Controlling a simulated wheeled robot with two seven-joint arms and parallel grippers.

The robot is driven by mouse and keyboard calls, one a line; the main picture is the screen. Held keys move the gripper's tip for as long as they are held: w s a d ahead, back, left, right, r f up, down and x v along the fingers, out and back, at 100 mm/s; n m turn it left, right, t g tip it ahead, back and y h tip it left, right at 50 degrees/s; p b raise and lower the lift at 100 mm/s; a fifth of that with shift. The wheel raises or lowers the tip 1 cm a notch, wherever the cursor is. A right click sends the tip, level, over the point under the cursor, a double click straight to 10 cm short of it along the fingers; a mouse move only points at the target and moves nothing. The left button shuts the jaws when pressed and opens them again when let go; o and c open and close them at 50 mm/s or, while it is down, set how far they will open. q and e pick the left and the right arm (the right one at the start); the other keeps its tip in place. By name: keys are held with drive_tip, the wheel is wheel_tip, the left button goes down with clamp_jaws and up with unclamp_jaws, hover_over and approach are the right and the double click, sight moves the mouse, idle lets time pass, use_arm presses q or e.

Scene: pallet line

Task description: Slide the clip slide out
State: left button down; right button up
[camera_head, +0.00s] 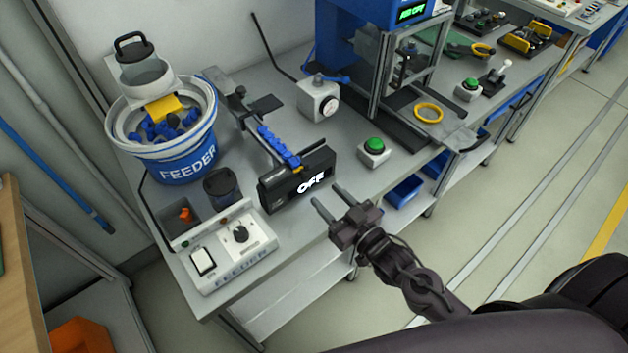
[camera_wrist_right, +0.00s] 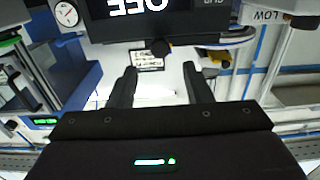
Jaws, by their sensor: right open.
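A rail carrying a row of blue clips (camera_head: 279,148) runs down to a black box with a lit OFF sign (camera_head: 296,181). I cannot tell which part of this is the clip slide. A small yellow piece (camera_head: 299,169) shows at the rail's near end, by the box. My right gripper (camera_head: 328,197) is open and empty, just to the right of the box and apart from it. My left gripper is out of view.
A blue and white feeder bucket (camera_head: 185,160) and a feeder switch panel (camera_head: 221,252) stand left of the box. Bare bench top lies in front of the box.

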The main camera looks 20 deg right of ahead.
sight(309, 178)
drive_tip(key=p+x, duration=0.1)
drive_tip(key=x, duration=0.5)
drive_tip(key=shift+c, duration=0.2)
clamp_jaws()
